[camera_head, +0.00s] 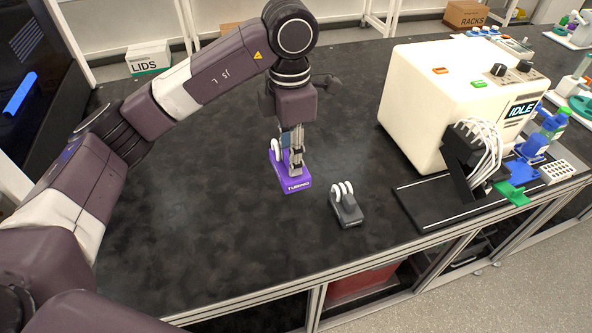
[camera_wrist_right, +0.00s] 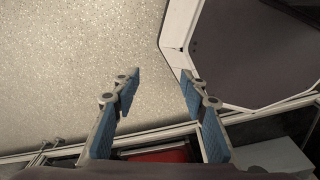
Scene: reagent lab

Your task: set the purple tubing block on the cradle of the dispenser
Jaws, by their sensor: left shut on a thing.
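The purple tubing block (camera_head: 291,183), with white loops of tube on it, is at the middle of the black bench. My left gripper (camera_head: 297,168) reaches down from above and is shut on it; I cannot tell whether the block touches the bench. The cream dispenser (camera_head: 432,100) stands to the right with a display reading IDLE. A black angled part with white tubes (camera_head: 462,160) is on its front; I cannot tell which part is the cradle. My right gripper (camera_wrist_right: 160,88) is open and empty in the right wrist view, over the floor and bench edge.
A grey block with white loops (camera_head: 347,209) stands between the purple block and the dispenser's black base (camera_head: 415,200). A green piece (camera_head: 514,193), a blue holder (camera_head: 530,150) and a white rack (camera_head: 556,172) are at the right. The bench left of the purple block is clear.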

